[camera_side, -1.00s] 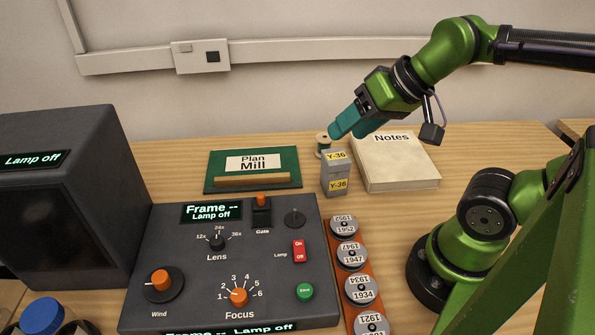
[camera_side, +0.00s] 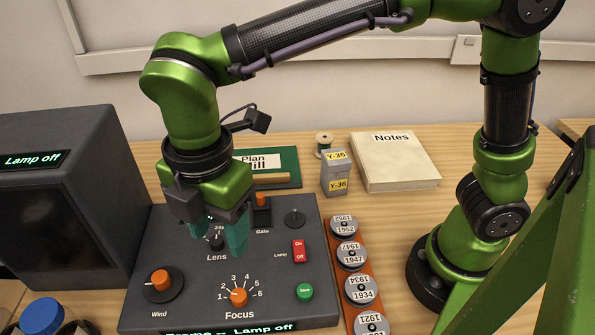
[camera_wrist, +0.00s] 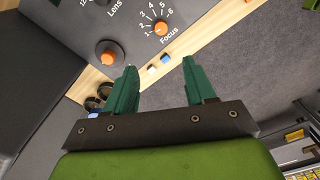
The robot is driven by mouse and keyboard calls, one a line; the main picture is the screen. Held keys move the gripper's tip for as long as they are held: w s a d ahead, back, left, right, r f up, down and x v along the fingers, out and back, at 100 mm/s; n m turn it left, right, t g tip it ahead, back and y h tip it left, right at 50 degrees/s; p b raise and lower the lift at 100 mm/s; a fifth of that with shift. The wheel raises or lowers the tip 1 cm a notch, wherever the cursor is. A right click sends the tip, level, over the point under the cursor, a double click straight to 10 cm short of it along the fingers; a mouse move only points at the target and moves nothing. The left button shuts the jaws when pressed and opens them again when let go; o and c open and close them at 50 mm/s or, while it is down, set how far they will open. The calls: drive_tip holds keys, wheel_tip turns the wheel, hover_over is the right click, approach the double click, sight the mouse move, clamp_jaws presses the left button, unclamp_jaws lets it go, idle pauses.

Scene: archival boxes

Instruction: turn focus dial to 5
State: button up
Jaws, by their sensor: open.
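The focus dial (camera_side: 238,297) is a small orange knob at the front of the dark console, ringed by marks 1 to 6. Its pointer is too small to read surely. The dial (camera_wrist: 161,28) also shows at the top of the wrist view. My gripper (camera_side: 218,238) points down over the console, behind the dial in the side view and partly covering the lens knob (camera_side: 216,243). Its teal fingers are apart with nothing between them. In the wrist view my gripper (camera_wrist: 160,66) shows the same open gap, and the dial lies beyond the fingertips, untouched.
The orange wind knob (camera_side: 160,281) is left of the dial. The green save button (camera_side: 305,291) and red lamp switch (camera_side: 298,251) are to its right. A gate lever (camera_side: 262,205) stands behind. A rack of labelled reels (camera_side: 361,290) lies right of the console.

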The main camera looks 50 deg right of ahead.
sight(238, 295)
drive_tip(key=shift+n, duration=0.9)
drive_tip(key=f, duration=1.6)
drive_tip(key=shift+d+f, duration=0.15)
drive_tip(key=shift+d, duration=0.1)
clamp_jaws()
